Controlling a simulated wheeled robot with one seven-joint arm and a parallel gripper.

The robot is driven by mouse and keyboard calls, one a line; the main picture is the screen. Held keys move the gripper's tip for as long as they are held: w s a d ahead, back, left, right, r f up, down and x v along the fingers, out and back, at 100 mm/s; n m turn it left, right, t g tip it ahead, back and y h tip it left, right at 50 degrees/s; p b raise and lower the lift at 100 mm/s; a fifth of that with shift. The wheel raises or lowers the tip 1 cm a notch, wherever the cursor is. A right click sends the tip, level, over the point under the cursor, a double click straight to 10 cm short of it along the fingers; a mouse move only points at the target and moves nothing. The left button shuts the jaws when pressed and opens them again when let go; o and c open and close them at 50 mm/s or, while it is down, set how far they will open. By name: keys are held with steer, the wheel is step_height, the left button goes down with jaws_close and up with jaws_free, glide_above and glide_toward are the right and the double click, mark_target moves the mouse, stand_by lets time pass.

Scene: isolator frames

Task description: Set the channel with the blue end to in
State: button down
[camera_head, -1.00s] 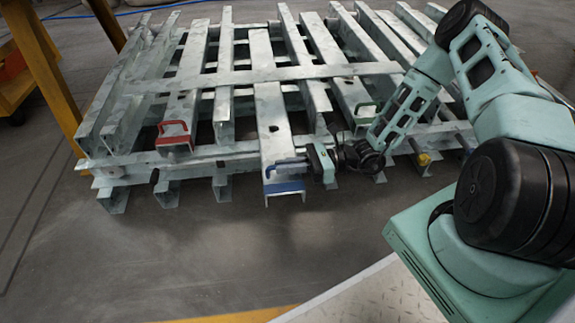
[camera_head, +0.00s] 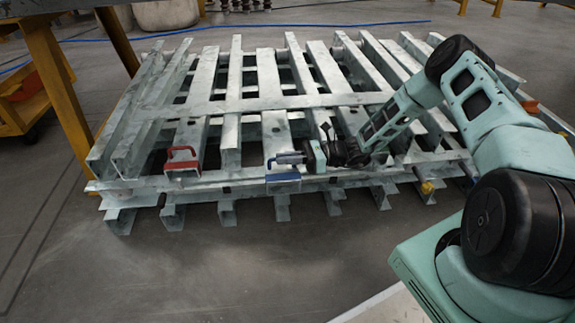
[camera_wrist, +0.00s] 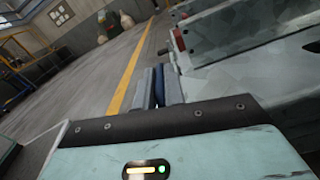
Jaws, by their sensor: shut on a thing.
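The channel with the blue end (camera_head: 275,130) lies lengthwise on the galvanized rack among several grey channels. Its blue end (camera_head: 284,178) faces me and sticks out slightly beyond the red-ended channel (camera_head: 188,134) to its left. My gripper (camera_head: 288,159) reaches in from the right and is shut on the blue handle at that end. In the wrist view, a strip of the blue handle (camera_wrist: 160,84) shows between the grey fingers. The fingers hide most of the handle in the head view.
A yellow end (camera_head: 427,187) shows at the right front. My arm covers part of the rack's right side. A yellow frame (camera_head: 55,85) stands at the left. The floor in front is clear.

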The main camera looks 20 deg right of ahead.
steer(key=c, duration=1.5)
jaws_free()
step_height(320, 180, up, 10)
steer(key=p, duration=0.6)
